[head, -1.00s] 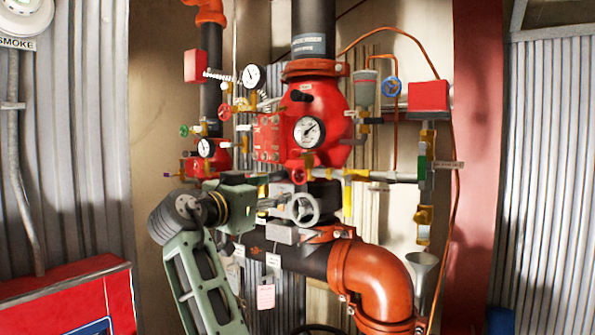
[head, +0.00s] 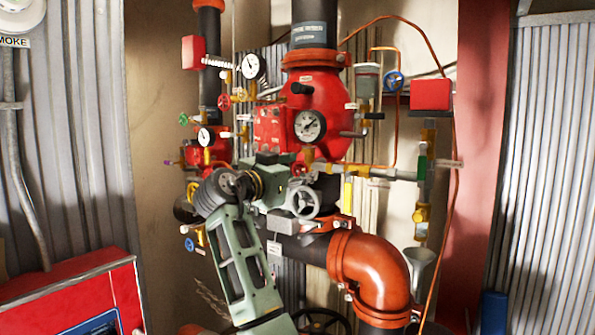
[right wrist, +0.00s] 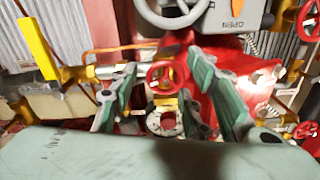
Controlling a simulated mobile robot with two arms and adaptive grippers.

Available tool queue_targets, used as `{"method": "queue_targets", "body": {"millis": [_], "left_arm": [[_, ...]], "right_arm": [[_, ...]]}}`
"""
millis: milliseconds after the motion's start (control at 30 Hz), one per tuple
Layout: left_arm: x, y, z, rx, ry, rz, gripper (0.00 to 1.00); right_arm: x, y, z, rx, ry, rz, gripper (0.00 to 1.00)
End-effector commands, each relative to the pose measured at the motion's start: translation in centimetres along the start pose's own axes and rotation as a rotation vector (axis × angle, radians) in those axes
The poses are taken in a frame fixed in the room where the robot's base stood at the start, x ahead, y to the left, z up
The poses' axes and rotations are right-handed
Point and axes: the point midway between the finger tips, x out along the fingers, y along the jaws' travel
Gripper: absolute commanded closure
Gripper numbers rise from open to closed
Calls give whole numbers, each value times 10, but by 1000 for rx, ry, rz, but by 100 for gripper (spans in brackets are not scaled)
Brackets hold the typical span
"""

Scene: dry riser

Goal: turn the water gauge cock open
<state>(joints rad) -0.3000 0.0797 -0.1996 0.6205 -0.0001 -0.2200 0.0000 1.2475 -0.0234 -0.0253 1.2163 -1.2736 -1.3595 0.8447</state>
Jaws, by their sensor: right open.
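My right gripper (right wrist: 162,64) is open and empty, with green fingers apart on either side of a small red handwheel (right wrist: 166,77). The fingers do not visibly grip it. A yellow fitting and a pale round end show just beyond the wheel. In the head view the gripper (head: 287,160) is beside the lower front of the red valve body (head: 318,90). A white-faced gauge (head: 309,125) is on that body, with a yellow fitting (head: 308,156) below it. I cannot tell for certain which fitting is the water gauge cock. My left gripper is not in view.
A grey handwheel (head: 303,200) and grey box (head: 295,226) are close below the gripper. An orange elbow pipe (head: 375,270) is lower right. A red cabinet (head: 65,290) stands lower left.

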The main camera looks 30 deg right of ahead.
Motion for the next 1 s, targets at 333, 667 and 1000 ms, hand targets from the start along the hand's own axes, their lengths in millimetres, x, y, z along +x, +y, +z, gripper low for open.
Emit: {"method": "queue_targets", "body": {"millis": [333,667,1000], "left_arm": [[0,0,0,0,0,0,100],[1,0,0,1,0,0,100],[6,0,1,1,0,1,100]], "right_arm": [[0,0,0,0,0,2,81],[0,1,2,-6,-3,4,97],[0,2,2,-125,-5,5,97]]}}
